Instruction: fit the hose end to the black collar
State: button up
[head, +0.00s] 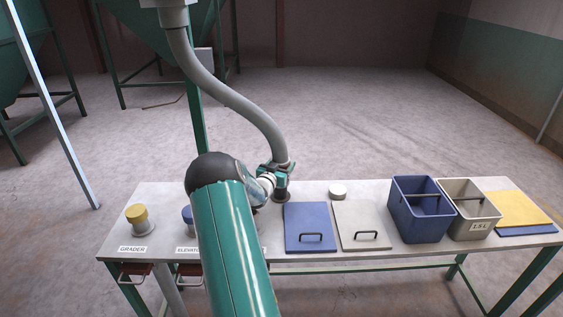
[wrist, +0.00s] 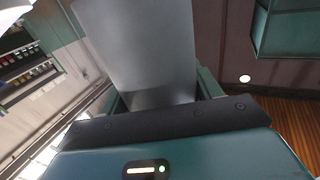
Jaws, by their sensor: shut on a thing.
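A grey hose (head: 245,105) hangs from the hopper outlet and curves down to my gripper (head: 275,172). My gripper is shut around the hose near its lower end, above the table's back edge. A dark ring-shaped piece (head: 281,196) shows just below the gripper; I cannot tell if it is the hose's end or a separate part. In the wrist view the hose (wrist: 140,45) fills the space between the jaws. A yellow collar (head: 137,213) and a blue collar (head: 187,214) stand on the table at left. No black collar can be made out for certain; my arm covers the table beside the blue one.
Red handles (head: 135,269) hang under the front edge.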

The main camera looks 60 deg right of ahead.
jog(key=shift+f, duration=0.1)
jog(key=o, duration=1.2)
